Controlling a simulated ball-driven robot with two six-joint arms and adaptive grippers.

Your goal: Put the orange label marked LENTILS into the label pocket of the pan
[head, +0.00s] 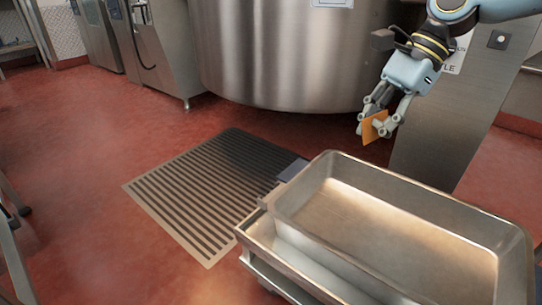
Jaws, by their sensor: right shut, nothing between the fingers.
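An orange label (374,127) shows in the upper right of the head view, right at the fingertips of my right gripper (378,124). The gripper is shut, above and behind the far edge of the pan. How the label sits against the fingers is hard to tell, and no writing on it is legible. The metal pan (400,222) is a deep, empty rectangular tray at the lower right. I cannot make out its label pocket. A small grey-blue flat piece (292,170) shows beside the pan's far left corner. My left gripper is out of view.
The pan stands on a metal cart (262,238). Behind is a large steel kettle (285,60), with a steel post (440,145) to its right. A striped floor grate (205,190) lies left of the cart.

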